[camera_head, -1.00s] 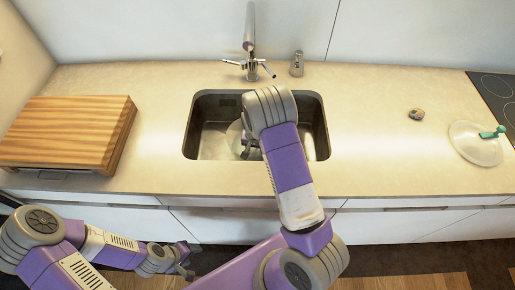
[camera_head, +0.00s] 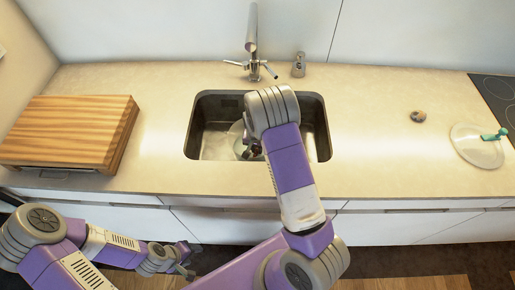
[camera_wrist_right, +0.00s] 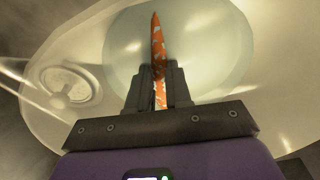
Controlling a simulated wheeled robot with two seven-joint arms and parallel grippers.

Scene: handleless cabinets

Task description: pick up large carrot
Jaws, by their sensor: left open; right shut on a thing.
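The large carrot (camera_wrist_right: 157,43) is orange with pale patches. In the right wrist view it stands out between and beyond the fingers of my right gripper (camera_wrist_right: 157,72), which is shut on it. Behind it is a round pale plate or bowl (camera_wrist_right: 215,50) in the sink. In the head view my right gripper (camera_head: 249,150) is down in the sink, and my own arm hides most of it; the carrot cannot be made out there. My left gripper (camera_head: 187,262) is open and empty, low in front of the cabinets at the left.
The sink (camera_head: 208,145) has walls close around my right gripper. A faucet (camera_head: 252,50) stands behind it. A wooden block (camera_head: 70,125) lies left; a plate (camera_head: 470,150) with a teal item and a small round object (camera_head: 418,116) lie right. Counter between is clear.

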